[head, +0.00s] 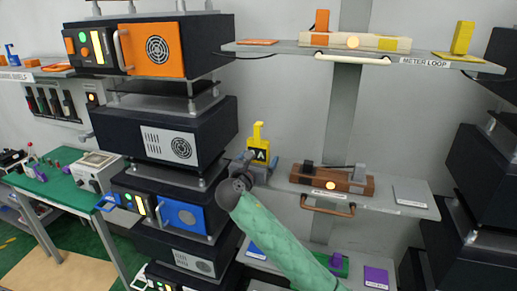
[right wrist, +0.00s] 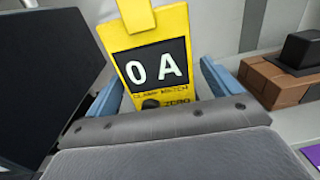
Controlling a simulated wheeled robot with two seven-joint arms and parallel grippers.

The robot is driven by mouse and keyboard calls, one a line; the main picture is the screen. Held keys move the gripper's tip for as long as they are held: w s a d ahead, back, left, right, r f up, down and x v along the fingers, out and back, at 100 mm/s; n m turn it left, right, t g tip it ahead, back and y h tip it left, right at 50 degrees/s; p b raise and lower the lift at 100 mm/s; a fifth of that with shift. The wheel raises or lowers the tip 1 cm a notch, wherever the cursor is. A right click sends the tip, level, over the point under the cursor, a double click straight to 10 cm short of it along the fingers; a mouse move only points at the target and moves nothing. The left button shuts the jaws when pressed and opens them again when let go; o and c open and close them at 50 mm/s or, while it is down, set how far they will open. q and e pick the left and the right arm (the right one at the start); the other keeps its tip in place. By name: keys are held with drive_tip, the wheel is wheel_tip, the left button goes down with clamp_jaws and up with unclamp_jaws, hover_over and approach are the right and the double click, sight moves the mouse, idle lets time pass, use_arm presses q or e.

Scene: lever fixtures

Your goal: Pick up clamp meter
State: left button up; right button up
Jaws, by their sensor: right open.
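The yellow clamp meter (head: 258,146) stands upright on the middle shelf in the head view, at the shelf's left end. In the right wrist view the clamp meter (right wrist: 154,62) fills the upper middle, and its black display reads "0 A". My right gripper (head: 258,166) is at the meter's lower body. In the right wrist view the blue fingers of the right gripper (right wrist: 162,85) are open, one on each side of the meter, with small gaps visible. The meter's foot is hidden behind the gripper. My left gripper is not in view.
A brown fixture (head: 332,181) with a lit button sits right of the meter on the middle shelf (head: 385,203). An upper shelf (head: 290,46) holds a cream fixture and a yellow block (head: 463,38). Dark equipment racks (head: 185,133) stand close on the left.

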drive_tip(key=shift+w+d+f, duration=0.1)
drive_tip(key=shift+w, duration=0.15)
drive_tip(key=shift+s, duration=0.1)
drive_tip(key=shift+c, duration=0.7)
drive_tip(key=c, duration=1.1)
drive_tip(key=shift+o, duration=0.2)
